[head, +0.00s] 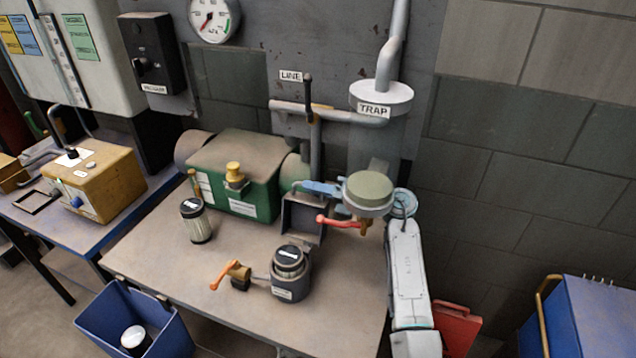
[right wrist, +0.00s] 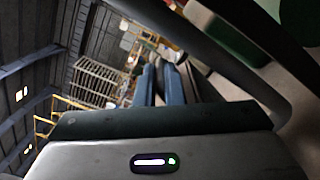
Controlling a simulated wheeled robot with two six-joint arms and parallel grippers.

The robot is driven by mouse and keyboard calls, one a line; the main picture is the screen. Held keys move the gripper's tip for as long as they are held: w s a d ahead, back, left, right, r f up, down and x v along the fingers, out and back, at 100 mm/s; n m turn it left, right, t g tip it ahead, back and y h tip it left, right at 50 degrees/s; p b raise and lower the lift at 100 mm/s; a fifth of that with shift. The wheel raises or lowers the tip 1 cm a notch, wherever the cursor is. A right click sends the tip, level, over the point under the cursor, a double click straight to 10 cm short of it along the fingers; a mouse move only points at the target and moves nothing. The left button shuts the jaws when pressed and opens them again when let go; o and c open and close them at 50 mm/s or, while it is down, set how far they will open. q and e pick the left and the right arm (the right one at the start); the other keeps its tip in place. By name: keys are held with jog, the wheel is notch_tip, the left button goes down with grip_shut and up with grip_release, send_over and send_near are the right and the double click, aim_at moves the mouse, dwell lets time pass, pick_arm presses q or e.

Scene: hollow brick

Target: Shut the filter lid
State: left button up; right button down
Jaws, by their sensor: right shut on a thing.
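The round grey filter housing (head: 291,288) stands upright on the table, with a black-topped cartridge (head: 288,257) showing in its mouth. An orange handle (head: 231,273) sits at its left side. A dark grey square piece (head: 303,219) stands just behind the housing; I cannot tell whether it is the filter lid. My right gripper (head: 300,187) reaches left over this piece's top edge, its blue fingers shut on a dark part. In the right wrist view the blue fingers (right wrist: 163,75) also show, but what they hold is unclear. My left gripper is out of view.
A loose cartridge (head: 196,221) stands on the table (head: 165,262), beside a green machine (head: 238,180). A red lever (head: 340,222) lies under my right gripper. The TRAP vessel (head: 381,98) and pipes rise behind. A blue bin (head: 165,335) stands at front left. The table's front left is clear.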

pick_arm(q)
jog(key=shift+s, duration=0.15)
pick_arm(e)
jog(key=c, duration=1.5)
grip_release()
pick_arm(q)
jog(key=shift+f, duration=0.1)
